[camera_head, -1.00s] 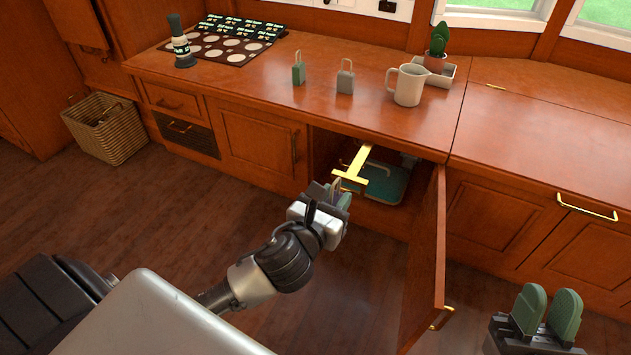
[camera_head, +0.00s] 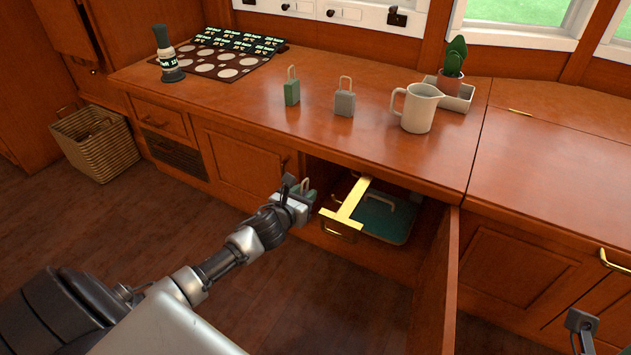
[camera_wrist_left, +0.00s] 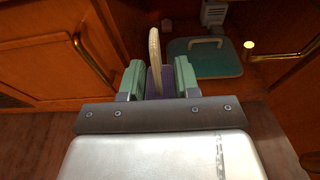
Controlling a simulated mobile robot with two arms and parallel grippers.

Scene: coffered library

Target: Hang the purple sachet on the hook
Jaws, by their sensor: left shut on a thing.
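The purple sachet (camera_wrist_left: 157,82) is between the green fingers of my left gripper (camera_wrist_left: 157,80) in the left wrist view. Its tan cord loop (camera_wrist_left: 154,50) stands up above the fingers. In the head view my left gripper (camera_head: 303,197) is at the cabinet opening, just left of the brass T-shaped hook bar (camera_head: 347,207), and mostly hides the sachet. The loop looks apart from the brass. In the wrist view a brass knobbed end (camera_wrist_left: 249,45) shows to the right of the loop. Part of my right gripper (camera_head: 581,322) shows at the lower right edge; its jaw opening is unclear.
The open cabinet door (camera_head: 449,285) stands right of the opening. A teal case (camera_head: 385,218) lies inside. On the counter are a green sachet (camera_head: 292,92), a grey sachet (camera_head: 344,103), a pitcher (camera_head: 418,108) and a potted cactus (camera_head: 452,70). A basket (camera_head: 95,145) is left.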

